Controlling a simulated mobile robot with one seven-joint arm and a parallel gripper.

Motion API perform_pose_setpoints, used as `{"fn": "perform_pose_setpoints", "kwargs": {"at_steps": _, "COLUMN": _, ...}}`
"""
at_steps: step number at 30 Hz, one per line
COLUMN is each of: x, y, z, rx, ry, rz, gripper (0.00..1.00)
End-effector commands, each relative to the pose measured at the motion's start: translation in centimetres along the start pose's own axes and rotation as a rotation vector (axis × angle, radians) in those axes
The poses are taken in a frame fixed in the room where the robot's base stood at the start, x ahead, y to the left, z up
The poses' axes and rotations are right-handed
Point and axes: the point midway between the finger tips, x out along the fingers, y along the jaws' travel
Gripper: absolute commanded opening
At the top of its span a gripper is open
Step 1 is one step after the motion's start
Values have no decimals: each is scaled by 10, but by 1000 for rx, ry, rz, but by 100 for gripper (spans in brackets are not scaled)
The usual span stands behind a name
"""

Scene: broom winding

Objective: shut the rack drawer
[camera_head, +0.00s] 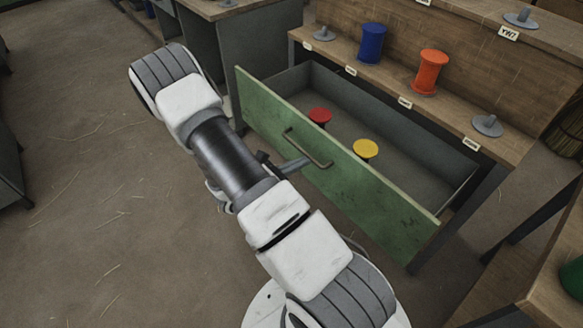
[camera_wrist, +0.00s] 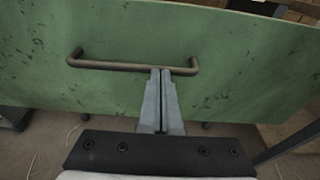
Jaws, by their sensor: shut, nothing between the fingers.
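The rack drawer (camera_head: 365,200) is open and stands well out from the rack, its green front facing my arm. A bar handle (camera_head: 307,148) is on the drawer front. Inside the drawer are a red spool (camera_head: 320,117) and a yellow spool (camera_head: 365,150). In the wrist view the green front (camera_wrist: 240,60) fills most of the picture, with the handle (camera_wrist: 110,65) across it. My gripper (camera_wrist: 161,75) is shut and empty, its tips at the handle's right part. I cannot tell whether they touch it. In the head view my gripper (camera_head: 300,165) points at the drawer front near the handle.
On the rack shelf (camera_head: 340,60) above the drawer stand a blue spool (camera_head: 372,43) and an orange spool (camera_head: 430,72), with empty grey pegs (camera_head: 487,125) and labels. A wooden bench with a green spool (camera_head: 573,278) is at the right. The floor at the left (camera_head: 70,170) is clear apart from straw.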

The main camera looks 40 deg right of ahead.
Motion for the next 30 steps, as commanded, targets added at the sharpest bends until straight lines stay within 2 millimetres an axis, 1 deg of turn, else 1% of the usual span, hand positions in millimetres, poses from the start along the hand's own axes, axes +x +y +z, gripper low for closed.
{"fn": "perform_pose_setpoints", "kwargs": {"at_steps": 12, "x": 2, "y": 0, "z": 0, "rx": 0, "ry": -1, "rz": 0, "gripper": 0}}
{"fn": "perform_pose_setpoints", "kwargs": {"at_steps": 17, "x": 12, "y": -1, "z": 3, "rx": 1, "ry": -3, "rz": -3, "gripper": 0}}
{"fn": "perform_pose_setpoints", "kwargs": {"at_steps": 20, "x": 25, "y": -1, "z": 5, "rx": 1, "ry": -3, "rz": -3, "gripper": 0}}
{"fn": "perform_pose_setpoints", "kwargs": {"at_steps": 23, "x": 45, "y": -1, "z": 9, "rx": 1, "ry": -3, "rz": -4, "gripper": 0}}
{"fn": "perform_pose_setpoints", "kwargs": {"at_steps": 26, "x": 69, "y": -1, "z": 13, "rx": 2, "ry": -4, "rz": -5, "gripper": 0}}
{"fn": "perform_pose_setpoints", "kwargs": {"at_steps": 30, "x": 107, "y": -2, "z": 21, "rx": 2, "ry": -4, "rz": -5, "gripper": 0}}
